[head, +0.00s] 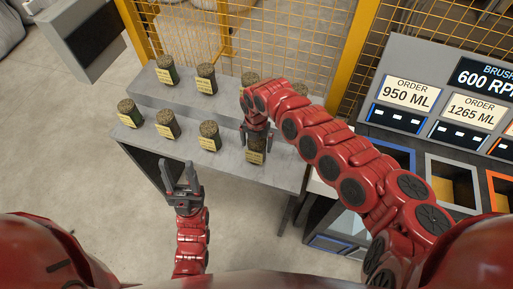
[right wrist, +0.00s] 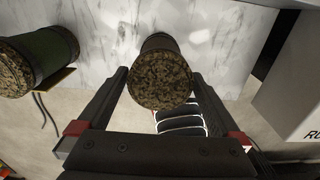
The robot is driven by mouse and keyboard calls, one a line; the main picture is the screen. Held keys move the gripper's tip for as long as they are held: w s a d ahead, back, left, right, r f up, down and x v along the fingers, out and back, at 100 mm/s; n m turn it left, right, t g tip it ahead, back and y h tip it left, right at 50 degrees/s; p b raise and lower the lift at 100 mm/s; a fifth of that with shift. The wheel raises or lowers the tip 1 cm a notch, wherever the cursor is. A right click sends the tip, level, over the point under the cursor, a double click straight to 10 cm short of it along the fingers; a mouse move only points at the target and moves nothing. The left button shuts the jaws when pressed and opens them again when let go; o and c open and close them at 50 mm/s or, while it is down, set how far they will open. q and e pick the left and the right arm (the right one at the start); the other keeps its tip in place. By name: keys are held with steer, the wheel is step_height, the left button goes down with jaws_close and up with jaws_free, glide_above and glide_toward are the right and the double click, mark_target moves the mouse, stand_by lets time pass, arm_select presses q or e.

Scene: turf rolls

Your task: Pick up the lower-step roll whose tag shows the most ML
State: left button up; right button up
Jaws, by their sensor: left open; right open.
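Several turf rolls with dark mottled tops and yellow tags stand on the lower step (head: 190,152): a far-left roll (head: 130,114), a second roll (head: 167,124), a third roll (head: 209,136) and a rightmost roll (head: 255,152). The tag text is too small to read. My right gripper (head: 257,132) is open at the rightmost roll. In the right wrist view this roll (right wrist: 160,80) stands between the open fingers, with gaps on both sides; a neighbouring roll (right wrist: 40,58) is at left. My left gripper (head: 180,166) is open and empty in front of the step.
More rolls stand on the upper step, such as one at its left (head: 167,70) and one beside it (head: 205,79). My right arm partly covers its right end. A yellow mesh fence (head: 290,40) stands behind. An order panel (head: 425,75) reading 950 ML and 1265 ML is at right, above bins.

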steer(key=shift+f, duration=1.3)
jaws_close()
steer(key=shift+w+r, duration=0.1)
steer(key=shift+r, duration=0.1)
